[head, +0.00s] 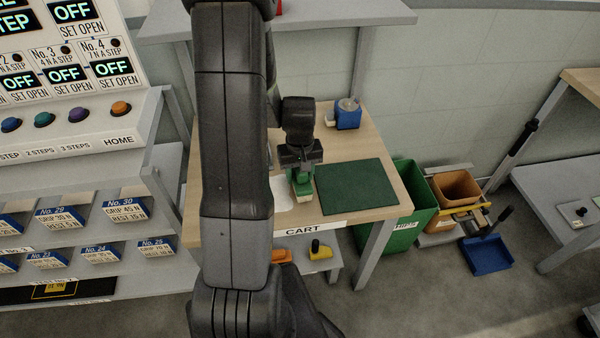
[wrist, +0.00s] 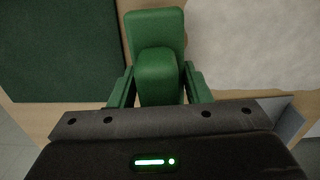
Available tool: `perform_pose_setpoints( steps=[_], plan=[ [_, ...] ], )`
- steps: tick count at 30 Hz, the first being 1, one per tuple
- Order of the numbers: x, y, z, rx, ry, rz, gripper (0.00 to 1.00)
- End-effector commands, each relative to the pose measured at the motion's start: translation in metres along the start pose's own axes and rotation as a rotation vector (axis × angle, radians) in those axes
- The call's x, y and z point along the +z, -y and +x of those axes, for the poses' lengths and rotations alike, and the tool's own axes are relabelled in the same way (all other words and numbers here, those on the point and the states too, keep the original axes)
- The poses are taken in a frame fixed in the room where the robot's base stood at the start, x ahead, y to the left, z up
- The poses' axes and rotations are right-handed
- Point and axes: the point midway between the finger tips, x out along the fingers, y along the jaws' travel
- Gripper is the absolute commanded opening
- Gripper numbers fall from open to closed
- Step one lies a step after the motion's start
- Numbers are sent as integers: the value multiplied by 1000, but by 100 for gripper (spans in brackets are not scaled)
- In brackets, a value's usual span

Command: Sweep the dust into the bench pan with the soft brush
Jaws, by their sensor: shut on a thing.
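My gripper (head: 301,162) is over the front of the wooden cart top, between a pale sheet and a green mat. It is shut on a green brush (head: 303,188) with a pale lower edge, which I take to be the soft brush. In the wrist view the brush's green handle (wrist: 158,75) sits between the two fingers. The brush is at or just above the cart top; I cannot tell if it touches. I make out no dust. A blue dustpan (head: 487,254) lies on the floor at right; I cannot tell whether a bench pan is on the cart.
The dark green mat (head: 357,187) lies right of the gripper, and the pale sheet (wrist: 250,45) is partly hidden by my arm. A blue container (head: 348,116) stands at the cart's back. A green bin (head: 408,190) and a brown bin (head: 455,187) stand right of the cart.

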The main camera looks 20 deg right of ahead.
Motion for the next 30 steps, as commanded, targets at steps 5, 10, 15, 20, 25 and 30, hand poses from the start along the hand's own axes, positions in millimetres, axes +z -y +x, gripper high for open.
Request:
perform_pose_setpoints(
  steps=[5,10,15,20,25,30],
  plan=[
    [0,0,0,0,0,0,7],
    [0,0,2,0,0,0,7],
    [0,0,7,0,0,0,7],
    [0,0,12,0,0,0,7],
    [0,3,11,0,0,-1,7],
    [0,14,9,0,0,-3,7]
  ],
)
